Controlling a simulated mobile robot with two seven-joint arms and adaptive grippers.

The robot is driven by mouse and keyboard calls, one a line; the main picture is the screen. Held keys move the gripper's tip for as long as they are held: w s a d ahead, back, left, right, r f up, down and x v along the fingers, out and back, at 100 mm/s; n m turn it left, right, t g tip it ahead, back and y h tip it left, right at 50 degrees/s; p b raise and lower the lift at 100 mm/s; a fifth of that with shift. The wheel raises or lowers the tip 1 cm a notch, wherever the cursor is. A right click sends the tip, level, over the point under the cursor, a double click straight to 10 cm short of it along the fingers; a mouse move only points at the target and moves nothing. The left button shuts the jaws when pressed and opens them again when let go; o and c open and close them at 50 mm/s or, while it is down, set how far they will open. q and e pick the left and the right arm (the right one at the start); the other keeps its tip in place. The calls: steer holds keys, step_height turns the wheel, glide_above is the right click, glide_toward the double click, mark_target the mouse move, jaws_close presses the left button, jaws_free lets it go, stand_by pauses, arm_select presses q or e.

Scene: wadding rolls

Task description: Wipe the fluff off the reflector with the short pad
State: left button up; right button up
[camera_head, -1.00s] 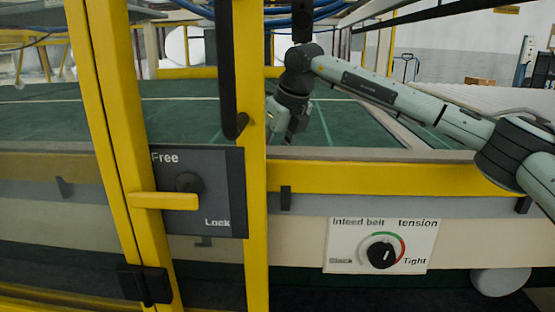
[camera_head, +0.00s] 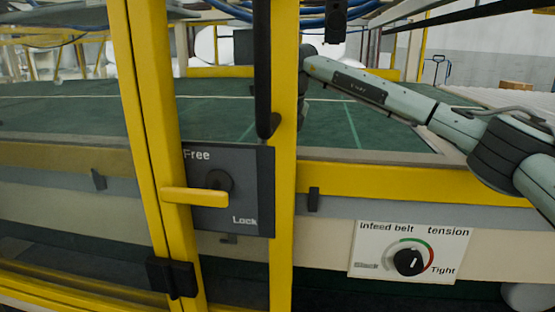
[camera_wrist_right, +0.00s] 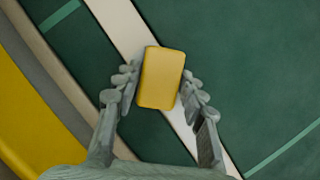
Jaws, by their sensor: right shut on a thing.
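In the right wrist view, my right gripper (camera_wrist_right: 160,90) is shut on a yellow block-shaped pad (camera_wrist_right: 162,77), with fingers on both sides of it. The pad is over a pale strip that crosses a green surface. I cannot tell whether it touches that surface. In the head view, my right arm reaches in from the right over the green bed, and its hand is hidden behind the yellow post. I cannot make out the reflector or any fluff in either view. My left gripper is not in view.
A yellow post (camera_head: 284,200) and a slanted yellow door frame (camera_head: 150,120) stand in front of the green bed (camera_head: 380,130). A Free/Lock panel (camera_head: 248,185) with a yellow handle (camera_head: 195,195) is between them. An infeed belt tension dial (camera_head: 408,262) is at lower right.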

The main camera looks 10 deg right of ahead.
steer(key=shift+s+d+f+b, duration=0.1)
steer(key=shift+s+d+b, duration=0.3)
steer(key=shift+d, duration=1.05)
steer(key=shift+s+d+b, duration=0.4)
steer(key=shift+d, duration=1)
steer(key=shift+s+d+f+b, duration=0.1)
steer(key=shift+s+d+b, duration=0.3)
steer(key=shift+d, duration=1.05)
steer(key=shift+s+d+r+b, duration=0.1)
steer(key=shift+s+d, duration=0.2)
steer(key=shift+d, duration=0.6)
steer(key=shift+s+d+b, duration=0.1)
steer(key=shift+s+d, duration=0.15)
steer(key=shift+d, duration=0.7)
steer(key=shift+s+d+r+b, duration=0.1)
steer(key=shift+s+d, duration=0.2)
steer(key=shift+d, duration=0.6)
step_height(320, 180, up, 4)
steer(key=p, duration=0.2)
steer(key=shift+f+p, duration=0.15)
steer(key=shift+p, duration=0.2)
steer(key=shift+a+r+p, duration=0.1)
steer(key=shift+r+p, duration=0.2)
steer(key=shift+r, duration=0.9)
